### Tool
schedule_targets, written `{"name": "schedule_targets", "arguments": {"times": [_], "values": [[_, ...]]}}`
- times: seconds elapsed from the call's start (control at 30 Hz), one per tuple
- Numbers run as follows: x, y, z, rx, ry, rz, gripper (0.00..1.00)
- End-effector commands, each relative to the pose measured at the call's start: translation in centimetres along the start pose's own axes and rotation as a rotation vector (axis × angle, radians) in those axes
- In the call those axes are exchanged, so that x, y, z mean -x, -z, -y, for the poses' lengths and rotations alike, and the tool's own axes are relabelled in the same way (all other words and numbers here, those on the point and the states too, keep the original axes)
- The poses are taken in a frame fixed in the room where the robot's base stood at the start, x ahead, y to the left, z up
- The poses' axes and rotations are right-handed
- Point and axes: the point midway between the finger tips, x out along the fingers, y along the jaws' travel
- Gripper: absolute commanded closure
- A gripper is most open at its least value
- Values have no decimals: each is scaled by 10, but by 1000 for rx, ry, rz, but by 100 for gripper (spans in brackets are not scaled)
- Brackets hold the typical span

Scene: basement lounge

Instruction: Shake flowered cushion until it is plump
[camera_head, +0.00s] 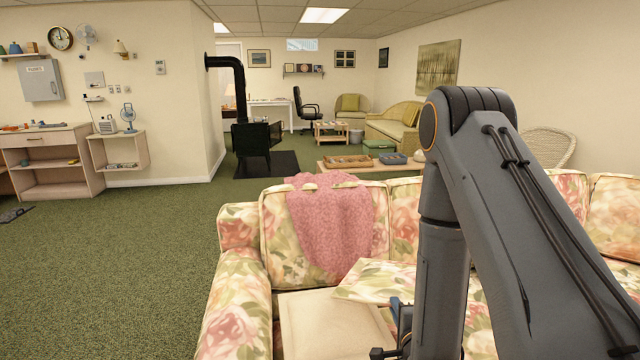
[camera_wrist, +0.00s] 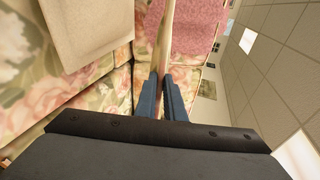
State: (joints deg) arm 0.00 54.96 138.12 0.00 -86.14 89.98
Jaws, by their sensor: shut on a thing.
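The flowered cushion (camera_head: 378,281) is a cream piece with pink and green flowers, seen flat and slightly tilted above the sofa seat. My gripper (camera_head: 394,308) is shut on its near edge; my own arm hides the cushion's right part. In the wrist view the two blue fingers of my gripper (camera_wrist: 164,82) pinch the cushion (camera_wrist: 164,40), which shows edge-on as a narrow pale strip. I cannot tell from these views how plump it is.
The flowered sofa (camera_head: 237,290) stands right in front of me. A plain cream cushion (camera_head: 325,325) lies on its seat, left of my gripper. A pink throw (camera_head: 335,225) hangs over the backrest. A low table (camera_head: 372,167) with trays stands behind. Green carpet (camera_head: 110,260) is clear at left.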

Motion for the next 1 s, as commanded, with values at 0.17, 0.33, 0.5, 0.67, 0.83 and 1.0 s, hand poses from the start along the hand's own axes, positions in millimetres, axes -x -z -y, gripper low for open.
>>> {"name": "schedule_targets", "arguments": {"times": [0.17,0.33,0.5,0.67,0.83,1.0], "values": [[-7,0,-21,0,2,0,100],[5,0,15,0,-1,0,100],[-8,0,-33,0,-9,0,100],[-8,0,-30,0,-2,0,100],[-8,0,-30,0,-2,0,100],[-8,0,-30,0,-2,0,100]]}}
